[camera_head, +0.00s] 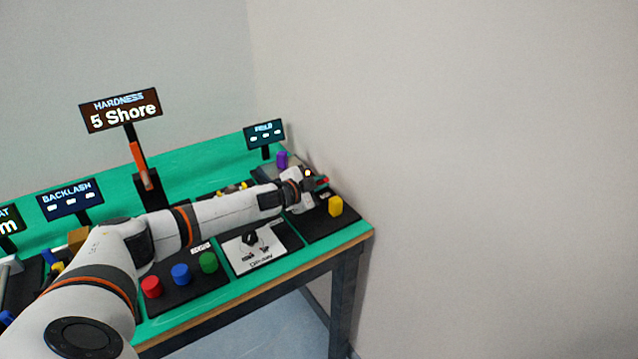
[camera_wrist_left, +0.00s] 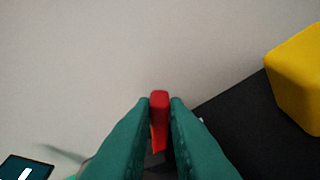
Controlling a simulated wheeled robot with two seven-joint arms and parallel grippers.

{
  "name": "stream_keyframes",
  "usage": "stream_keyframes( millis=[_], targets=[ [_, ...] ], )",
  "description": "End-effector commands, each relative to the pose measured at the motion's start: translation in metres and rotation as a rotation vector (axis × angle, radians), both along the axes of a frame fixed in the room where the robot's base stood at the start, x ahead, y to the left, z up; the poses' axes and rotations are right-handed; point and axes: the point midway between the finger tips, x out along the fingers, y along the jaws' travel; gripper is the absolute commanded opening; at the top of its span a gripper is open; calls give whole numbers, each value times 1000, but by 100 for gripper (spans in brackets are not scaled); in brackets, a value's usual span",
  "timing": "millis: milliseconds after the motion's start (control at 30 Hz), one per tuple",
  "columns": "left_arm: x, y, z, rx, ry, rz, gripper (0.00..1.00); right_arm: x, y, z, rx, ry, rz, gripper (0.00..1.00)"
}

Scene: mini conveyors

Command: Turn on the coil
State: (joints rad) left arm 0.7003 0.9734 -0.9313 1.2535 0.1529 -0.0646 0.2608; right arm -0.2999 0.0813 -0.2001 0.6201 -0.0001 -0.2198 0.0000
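My left gripper (camera_head: 318,181) is at the back right station of the green bench, close to the wall. In the left wrist view its two green fingers (camera_wrist_left: 160,112) are closed around a narrow red piece (camera_wrist_left: 159,105), with no clear gap on either side. A bit of red also shows at the fingertips in the head view. What the red piece joins to is hidden by the fingers. A coil cannot be made out; my wrist covers much of that station. The "FIELD" display (camera_head: 264,134) stands behind, showing dashes. My right gripper is not in view.
A yellow block (camera_head: 335,206) stands on the black panel right of my wrist, also in the left wrist view (camera_wrist_left: 299,78). A purple cylinder (camera_head: 282,160) is behind. Red (camera_head: 151,287), blue (camera_head: 180,274) and green (camera_head: 208,262) cylinders stand in front of my arm. The wall bounds the right.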

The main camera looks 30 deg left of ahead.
Motion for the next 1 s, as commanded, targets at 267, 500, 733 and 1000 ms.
stream_keyframes(
  millis=[267,500,733,1000],
  targets=[
    [-1,-1,-3,14,-6,-1,0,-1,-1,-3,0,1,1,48],
    [-2,-6,-9,112,-48,-2,0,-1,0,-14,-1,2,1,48],
    [-3,-6,-7,139,-56,-1,0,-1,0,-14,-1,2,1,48],
    [-3,-6,-7,138,-56,-1,34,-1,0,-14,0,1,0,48]
  ],
)
